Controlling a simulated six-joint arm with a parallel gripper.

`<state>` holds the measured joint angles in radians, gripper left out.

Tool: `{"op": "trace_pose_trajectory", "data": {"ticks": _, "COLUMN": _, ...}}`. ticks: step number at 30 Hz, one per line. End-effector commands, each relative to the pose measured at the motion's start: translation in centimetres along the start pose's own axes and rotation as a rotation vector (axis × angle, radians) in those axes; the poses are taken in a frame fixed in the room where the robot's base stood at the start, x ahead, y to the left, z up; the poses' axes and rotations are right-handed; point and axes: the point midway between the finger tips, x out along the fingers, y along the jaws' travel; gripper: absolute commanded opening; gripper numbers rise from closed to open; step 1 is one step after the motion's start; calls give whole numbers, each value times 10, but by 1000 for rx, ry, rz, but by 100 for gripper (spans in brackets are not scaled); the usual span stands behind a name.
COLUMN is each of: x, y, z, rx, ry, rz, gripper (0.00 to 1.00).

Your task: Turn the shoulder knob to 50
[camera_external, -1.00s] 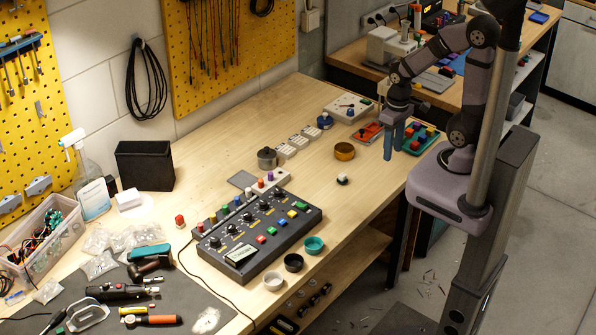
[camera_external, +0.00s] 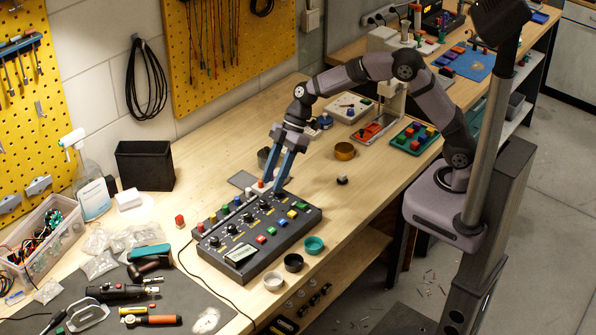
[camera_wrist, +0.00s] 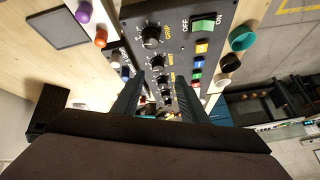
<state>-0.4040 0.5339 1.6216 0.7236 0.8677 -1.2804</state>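A dark control box (camera_external: 292,232) lies on the wooden bench with a row of black knobs. In the wrist view the nearest knob (camera_wrist: 152,37) is labelled GRIP, and another knob (camera_wrist: 157,62) sits beyond it. Smaller knobs continue down the row toward my fingertips. I cannot read which is the shoulder knob or its setting. My gripper (camera_external: 275,190) points down at the far end of the box, its blue fingers apart with nothing seen between them. In the wrist view the fingers (camera_wrist: 160,80) flank the knob row, hiding part of the box. Whether they touch it is unclear.
Beside the knobs is a row of coloured buttons and a green OFF/ON switch (camera_wrist: 204,24). Teal (camera_external: 314,244), black (camera_external: 293,262) and white (camera_external: 273,281) cups stand along the box's front side. A metal pot (camera_external: 264,158) is behind my gripper. A brass bowl (camera_external: 344,151) stands right.

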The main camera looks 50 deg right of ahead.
Motion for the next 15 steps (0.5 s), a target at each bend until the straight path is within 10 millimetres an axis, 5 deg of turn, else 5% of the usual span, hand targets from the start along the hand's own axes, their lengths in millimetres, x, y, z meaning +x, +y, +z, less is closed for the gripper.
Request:
{"op": "trace_pose_trajectory", "data": {"ticks": 1, "x": 21, "y": -2, "z": -18, "rx": -80, "ry": 34, "rz": -24, "gripper": 39}}
{"op": "trace_pose_trajectory", "data": {"ticks": 6, "x": 54, "y": -14, "z": -67, "rx": -286, "ry": 139, "rz": -68, "gripper": 39}}
{"op": "trace_pose_trajectory", "data": {"ticks": 15, "x": 66, "y": -22, "z": -89, "rx": -384, "ry": 193, "rz": -83, "gripper": 39}}
